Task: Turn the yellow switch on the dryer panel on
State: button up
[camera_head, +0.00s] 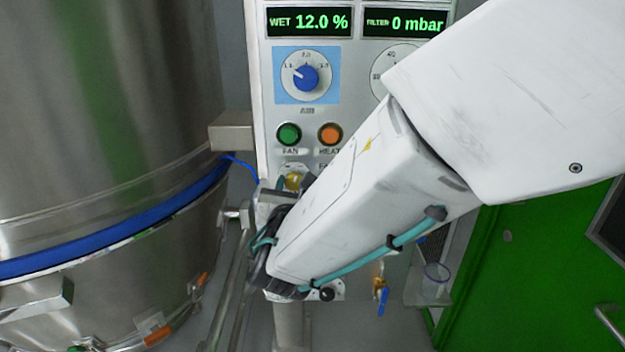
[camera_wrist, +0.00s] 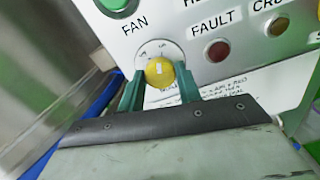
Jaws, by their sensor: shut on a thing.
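The yellow switch (camera_wrist: 158,71) sits on a round pale dial plate (camera_wrist: 151,50) with small marks, below the FAN label in the wrist view. A white mark shows on its face. The two green fingers of my gripper (camera_wrist: 160,88) stand on either side of the switch and are shut on it. In the head view a bit of the yellow switch (camera_head: 293,181) shows on the dryer panel (camera_head: 265,120), below the green FAN button. My arm hides much of the lower panel there, and my fingertips are mostly hidden.
A green FAN button (camera_head: 289,134) and an orange HEAT button (camera_head: 330,134) are above. A blue knob (camera_head: 305,77) and green displays (camera_head: 308,22) are higher. A steel vessel (camera_head: 110,120) stands close on the left. A valve with a blue handle (camera_head: 382,300) hangs lower right.

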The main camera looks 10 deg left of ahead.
jog(key=shift+f+m, duration=0.25)
jog(key=shift+m, duration=0.75)
jog(key=o, duration=0.9)
jog(key=shift+o, duration=0.5)
jog(key=shift+r, duration=0.15)
jog(key=shift+s, duration=0.1)
jog(key=v, duration=0.7)
jog(key=shift+s, duration=0.3)
